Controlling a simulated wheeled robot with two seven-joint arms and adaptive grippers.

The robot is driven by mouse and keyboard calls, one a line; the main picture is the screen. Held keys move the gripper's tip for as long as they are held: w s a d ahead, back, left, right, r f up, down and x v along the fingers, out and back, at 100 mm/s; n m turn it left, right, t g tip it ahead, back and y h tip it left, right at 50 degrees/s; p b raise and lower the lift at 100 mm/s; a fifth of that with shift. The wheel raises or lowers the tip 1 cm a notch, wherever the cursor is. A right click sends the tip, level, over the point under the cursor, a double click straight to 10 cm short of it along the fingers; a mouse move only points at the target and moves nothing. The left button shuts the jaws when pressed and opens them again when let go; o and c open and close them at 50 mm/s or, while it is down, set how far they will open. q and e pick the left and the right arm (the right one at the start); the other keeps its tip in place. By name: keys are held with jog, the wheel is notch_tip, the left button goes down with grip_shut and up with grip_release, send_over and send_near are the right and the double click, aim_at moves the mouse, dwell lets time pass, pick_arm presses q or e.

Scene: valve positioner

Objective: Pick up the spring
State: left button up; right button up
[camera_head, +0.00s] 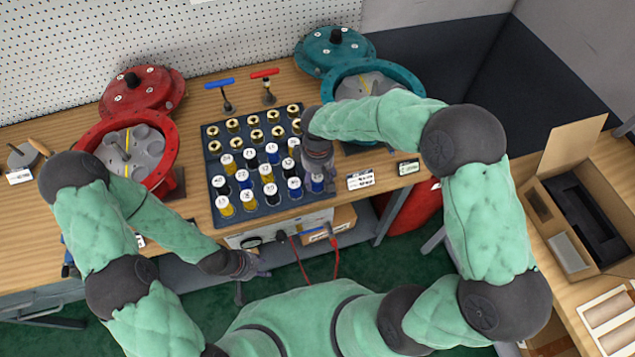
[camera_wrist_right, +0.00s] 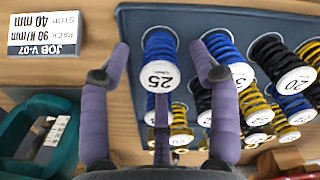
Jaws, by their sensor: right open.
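A blue spring with a white end label reading 25 (camera_wrist_right: 160,76) stands in the dark tray of springs (camera_wrist_right: 130,20). In the right wrist view, my right gripper (camera_wrist_right: 163,75) is open, with one purple finger on each side of this spring and gaps visible between. In the head view, my right gripper (camera_head: 318,165) is over the right edge of the tray and partly hides the springs there. My left gripper (camera_head: 252,266) hangs in front of the table edge, away from the tray; its opening is too small to judge.
Blue, black and yellow springs (camera_wrist_right: 297,78) stand close by. A white job card (camera_wrist_right: 45,38) reads V-07, 90 N/mm, 40 mm. A red housing (camera_head: 165,165) and a teal housing (camera_head: 345,75) flank the tray. An open cardboard box (camera_head: 560,150) stands at right.

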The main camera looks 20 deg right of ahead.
notch_tip(320, 180, down, 2)
jog(key=shift+f, duration=0.1)
grip_shut()
